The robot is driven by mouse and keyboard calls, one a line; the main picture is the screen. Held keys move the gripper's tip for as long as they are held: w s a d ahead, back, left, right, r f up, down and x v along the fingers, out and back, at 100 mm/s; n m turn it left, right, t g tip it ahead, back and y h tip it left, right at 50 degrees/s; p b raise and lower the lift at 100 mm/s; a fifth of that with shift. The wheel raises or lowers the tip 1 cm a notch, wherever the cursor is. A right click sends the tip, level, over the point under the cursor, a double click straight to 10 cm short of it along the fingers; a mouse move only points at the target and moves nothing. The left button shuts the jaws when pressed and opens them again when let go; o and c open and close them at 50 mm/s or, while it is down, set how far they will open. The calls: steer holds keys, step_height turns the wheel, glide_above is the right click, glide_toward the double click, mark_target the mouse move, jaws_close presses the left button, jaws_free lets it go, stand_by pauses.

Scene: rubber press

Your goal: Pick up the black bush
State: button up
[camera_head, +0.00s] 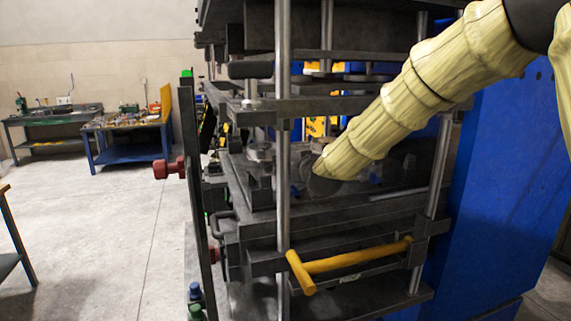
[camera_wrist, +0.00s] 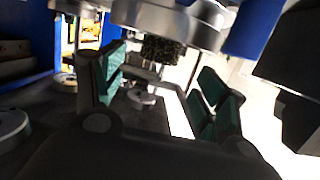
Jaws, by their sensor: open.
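In the wrist view, a dark, rough-textured round piece, which looks like the black bush (camera_wrist: 168,49), sits directly below a wide metal disc (camera_wrist: 165,16). My gripper (camera_wrist: 162,76) is open, with green pads on its fingers. The bush shows between and beyond the fingertips, and the gap between the fingers looks empty. I cannot tell whether either finger touches it. In the head view, my sleeved arm reaches into the press (camera_head: 330,215) from the upper right. The bush cannot be made out there, and my gripper is hard to see in the dark.
Upright steel columns (camera_head: 283,150) and upper plates (camera_head: 330,105) of the press surround my arm closely. A yellow handle bar (camera_head: 350,262) crosses the press front. A blue cabinet (camera_head: 510,170) stands right. Work tables (camera_head: 125,150) stand far left, with open floor before them.

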steer(key=p+x, duration=0.2)
steer(key=x, duration=0.1)
steer(key=shift+w, duration=0.3)
steer(key=shift+w+a+f+p, duration=0.2)
steer(key=shift+w+p, duration=0.25)
steer(key=shift+w, duration=0.1)
steer(key=shift+c, duration=0.2)
steer(key=c, duration=1)
